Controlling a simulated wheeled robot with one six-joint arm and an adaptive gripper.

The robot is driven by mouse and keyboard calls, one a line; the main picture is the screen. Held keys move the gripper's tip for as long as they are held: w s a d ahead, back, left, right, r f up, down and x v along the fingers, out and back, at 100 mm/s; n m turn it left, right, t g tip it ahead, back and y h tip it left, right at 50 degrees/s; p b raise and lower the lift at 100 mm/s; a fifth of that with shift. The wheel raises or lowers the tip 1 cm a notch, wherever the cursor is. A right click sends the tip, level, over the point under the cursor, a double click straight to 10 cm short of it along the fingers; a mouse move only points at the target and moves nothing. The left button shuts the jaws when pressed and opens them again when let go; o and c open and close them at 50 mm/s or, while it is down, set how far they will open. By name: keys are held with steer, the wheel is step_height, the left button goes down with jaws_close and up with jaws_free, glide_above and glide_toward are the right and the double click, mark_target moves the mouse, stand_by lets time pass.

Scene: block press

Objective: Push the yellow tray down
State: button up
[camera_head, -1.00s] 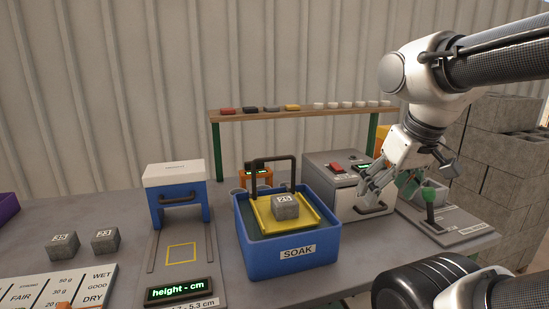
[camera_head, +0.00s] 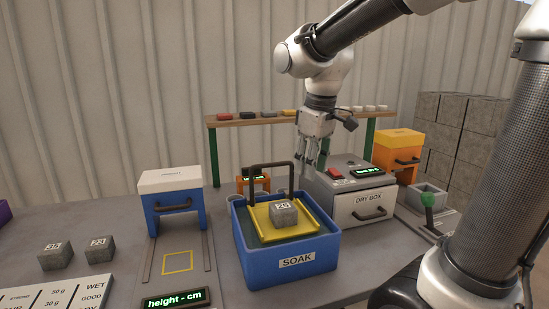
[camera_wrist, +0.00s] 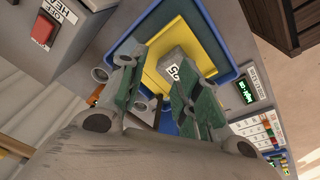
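The yellow tray (camera_head: 262,219) sits inside the blue SOAK bin (camera_head: 290,265), with a dark upright handle frame (camera_head: 271,167) at its back. A grey block (camera_head: 283,213) with a white number label rests on the tray. My gripper (camera_head: 312,167) is above and behind the bin's right side, near the dry box, fingers pointing down. In the wrist view, the gripper fingers (camera_wrist: 165,95) are spread apart with nothing between them. The tray (camera_wrist: 165,50) and block (camera_wrist: 180,72) show beyond them.
The grey dry box (camera_head: 357,205) stands right of the bin, with a red button (camera_head: 335,173). A blue-and-white height gauge (camera_head: 173,195) stands to the left. Two more blocks (camera_head: 56,256) lie at far left. A shelf (camera_head: 240,120) runs behind.

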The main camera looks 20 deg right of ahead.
steer(key=w+a+r+n, duration=0.2)
steer(key=w+r+n, duration=0.1)
steer(key=w+n, duration=0.2)
steer(key=w+a+r+n, duration=0.2)
steer(key=w+a+n, duration=0.15)
steer(key=w, duration=0.25)
steer(key=f+n, duration=0.1)
steer(key=f, duration=0.1)
steer(key=f+n, duration=0.1)
steer(key=f, duration=0.2)
steer(key=w+f+n, duration=0.1)
steer(key=f, duration=0.1)
steer(key=shift+d+f, duration=0.15)
steer(key=shift+d, duration=0.2)
steer(key=shift+c, duration=0.4)
jaws_close()
steer(key=shift+f, duration=0.1)
